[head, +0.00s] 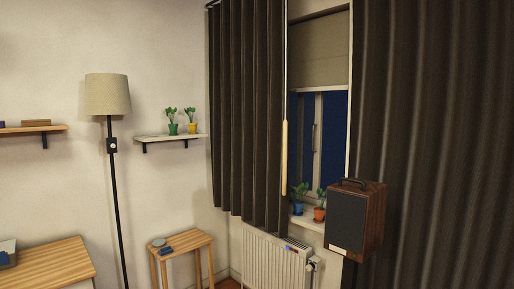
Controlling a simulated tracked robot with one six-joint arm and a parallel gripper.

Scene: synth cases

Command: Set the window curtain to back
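The dark window curtain hangs in two pleated panels. The left panel (245,115) ends above the radiator, and the right panel (435,120) fills the right side of the picture. A gap between them shows part of the window (328,135), dark blue outside. A pale upright draw rod (285,158) hangs at the inner edge of the left panel. A beige blind (320,50) covers the upper part of the window. My gripper is not in view.
A wooden speaker (362,220) on a stand is in front of the right panel. Potted plants (319,213) stand on the sill. A white radiator (268,262) is below. A stool (190,244), floor lamp (108,95) and wooden table (58,270) are to the left.

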